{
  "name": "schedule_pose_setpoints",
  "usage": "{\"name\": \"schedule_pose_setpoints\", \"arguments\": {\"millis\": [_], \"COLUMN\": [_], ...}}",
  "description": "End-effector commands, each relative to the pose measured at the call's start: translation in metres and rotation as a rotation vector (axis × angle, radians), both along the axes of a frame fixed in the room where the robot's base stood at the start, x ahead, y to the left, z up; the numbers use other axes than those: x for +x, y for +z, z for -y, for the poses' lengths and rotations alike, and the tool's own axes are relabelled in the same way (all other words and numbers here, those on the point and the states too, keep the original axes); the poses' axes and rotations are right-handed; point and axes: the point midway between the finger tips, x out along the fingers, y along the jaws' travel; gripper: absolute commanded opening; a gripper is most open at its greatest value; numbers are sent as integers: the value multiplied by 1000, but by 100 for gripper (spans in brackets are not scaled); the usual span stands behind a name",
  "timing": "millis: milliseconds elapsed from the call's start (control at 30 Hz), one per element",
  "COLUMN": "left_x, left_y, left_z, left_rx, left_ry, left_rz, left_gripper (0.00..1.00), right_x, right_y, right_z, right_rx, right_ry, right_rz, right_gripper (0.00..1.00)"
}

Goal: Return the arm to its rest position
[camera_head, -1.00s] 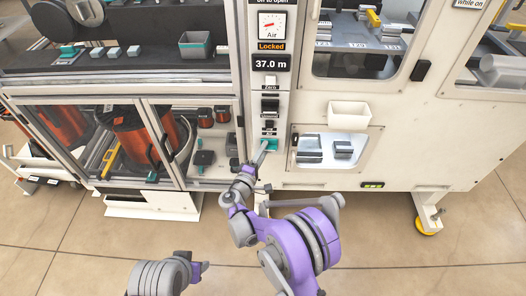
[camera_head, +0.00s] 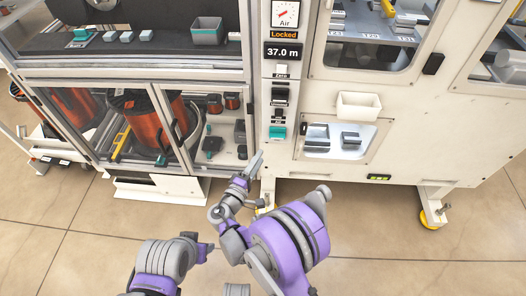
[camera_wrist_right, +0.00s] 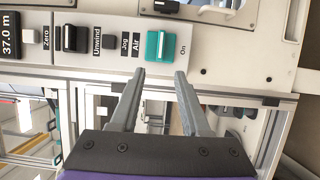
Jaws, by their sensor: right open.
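My right gripper (camera_head: 257,160) is below and in front of the control panel (camera_head: 280,96) in the head view, clear of it. In the right wrist view my right gripper (camera_wrist_right: 160,73) has its two fingers apart with nothing between them. The teal Air switch (camera_head: 278,132) is just above the fingers in the head view. It also shows in the wrist view (camera_wrist_right: 160,46), beyond the fingertips. My left arm (camera_head: 165,262) shows at the bottom left of the head view; I cannot make out its gripper.
The white machine has a white bin (camera_head: 359,105) and a recessed tray (camera_head: 318,145) right of the panel. Copper spools (camera_head: 138,118) stand behind framed doors at left. A machine foot (camera_head: 432,216) stands at lower right. The floor (camera_head: 390,235) is open.

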Motion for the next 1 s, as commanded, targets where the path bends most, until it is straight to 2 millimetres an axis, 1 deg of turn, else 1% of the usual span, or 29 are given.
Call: {"name": "schedule_pose_setpoints", "arguments": {"millis": [133, 567, 667, 767, 867, 900, 967, 1000], "left_x": [0, 0, 0, 0, 0, 0, 0, 0], "left_y": [0, 0, 0, 0, 0, 0, 0, 0], "left_z": [0, 0, 0, 0, 0, 0, 0, 0], "left_rx": [0, 0, 0, 0, 0, 0, 0, 0], "left_ry": [0, 0, 0, 0, 0, 0, 0, 0], "left_rz": [0, 0, 0, 0, 0, 0, 0, 0], "left_gripper": [50, 50, 50, 50, 50, 50, 50, 50], "right_x": [-5, -4, -3, 0, 1, 0, -7, -13], "right_y": [0, 0, 1, 8, 17, 21, 27, 31], "right_z": [-2, -2, 3, 23, 61, 79, 107, 124], "right_rx": [0, 0, 7, 42, 117, 159, 226, 272], "right_ry": [1, 0, -6, -37, -95, -123, -167, -197], "right_rz": [0, 0, -9, -48, -125, -162, -219, -256], "right_gripper": [46, 46, 46, 46, 46, 46, 46, 46]}}
